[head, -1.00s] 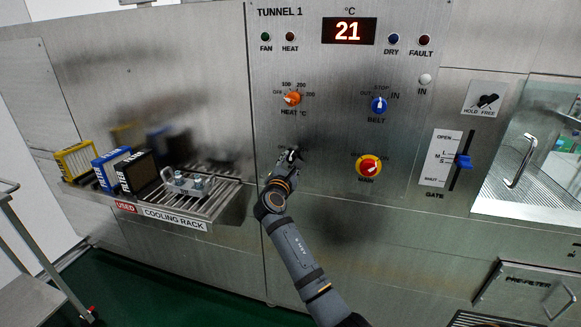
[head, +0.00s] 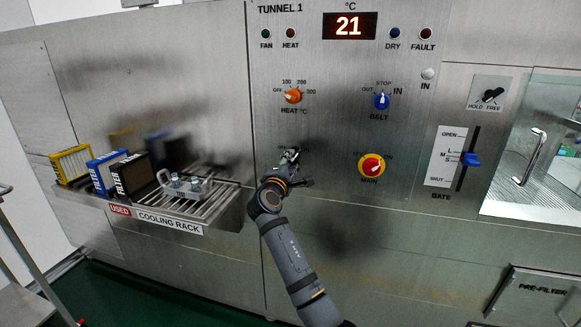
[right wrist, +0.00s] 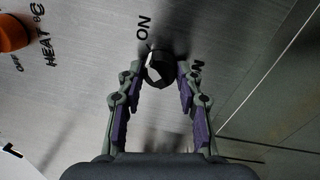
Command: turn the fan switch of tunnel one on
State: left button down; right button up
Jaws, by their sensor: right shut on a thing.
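The fan switch is a small black knob (right wrist: 159,68) on the steel panel of tunnel one, below the orange heat knob (head: 292,96). An ON label stands beside it in the right wrist view. My right gripper (right wrist: 160,80) is shut on this knob, with one finger on each side. In the head view the right gripper (head: 290,158) is against the panel and hides most of the knob and its labels. I cannot tell clearly which way the knob points. The FAN lamp (head: 265,34) looks dark green and unlit. My left gripper is not in view.
The blue belt knob (head: 382,101) and the red and yellow main knob (head: 371,166) are to the right. A blue gate slider (head: 471,159) is further right.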

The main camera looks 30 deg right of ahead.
jog(key=shift+f, duration=0.15)
dwell(0.4)
jog(key=o, duration=1.2)
jog(key=shift+a, duration=0.1)
jog(key=v, duration=0.7)
jog(key=shift+s+a, duration=0.15)
